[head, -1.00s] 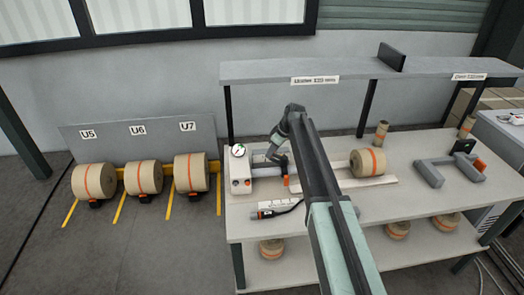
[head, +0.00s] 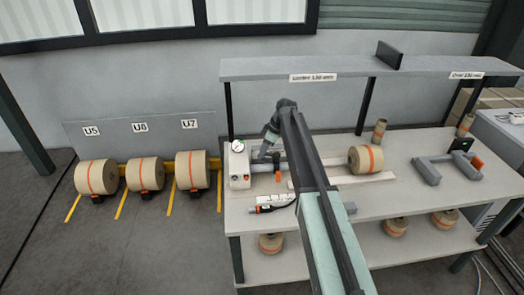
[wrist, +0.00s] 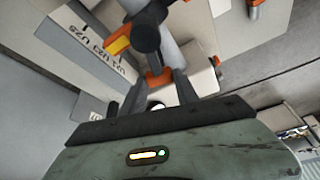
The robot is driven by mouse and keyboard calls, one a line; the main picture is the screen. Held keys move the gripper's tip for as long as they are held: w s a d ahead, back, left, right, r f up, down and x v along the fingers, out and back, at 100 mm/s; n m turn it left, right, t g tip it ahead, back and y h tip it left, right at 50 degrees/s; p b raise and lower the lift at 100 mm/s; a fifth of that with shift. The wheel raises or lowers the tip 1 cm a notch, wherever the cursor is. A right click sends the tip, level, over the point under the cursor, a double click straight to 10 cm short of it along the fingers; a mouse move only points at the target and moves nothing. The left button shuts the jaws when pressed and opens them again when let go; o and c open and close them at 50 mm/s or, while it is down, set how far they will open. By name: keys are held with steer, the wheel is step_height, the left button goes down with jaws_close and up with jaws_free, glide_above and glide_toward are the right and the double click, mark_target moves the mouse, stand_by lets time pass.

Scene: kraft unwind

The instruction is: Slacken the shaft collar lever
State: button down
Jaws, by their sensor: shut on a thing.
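The grey shaft (head: 262,169) lies level on the bench, running right from a white box with a gauge. The orange shaft collar lever (head: 278,169) shows at the shaft, just right of my gripper (head: 262,153). In the wrist view, an orange piece, apparently the lever (wrist: 158,78), sits between the dark fingers of my gripper (wrist: 158,92). The fingers are shut on it. A dark round part (wrist: 146,38) and another orange part (wrist: 117,44) lie just beyond. My arm hides part of the bench in the head view.
The white gauge box (head: 238,165) stands close left of my gripper. A kraft roll (head: 366,159) rests on the bench to the right. A dark hand tool (head: 277,204) lies in front. A shelf (head: 350,68) runs above the back of the bench.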

steer(key=shift+d, duration=0.15)
steer(key=c, duration=0.9)
jaws_free()
steer(key=shift+w, duration=0.1)
steer(key=shift+d, duration=0.1)
steer(key=shift+r, duration=0.2)
steer(key=p+v, duration=0.7)
steer(key=shift+d+r, duration=0.2)
steer(key=shift+r, duration=0.1)
steer(key=shift+f, duration=0.1)
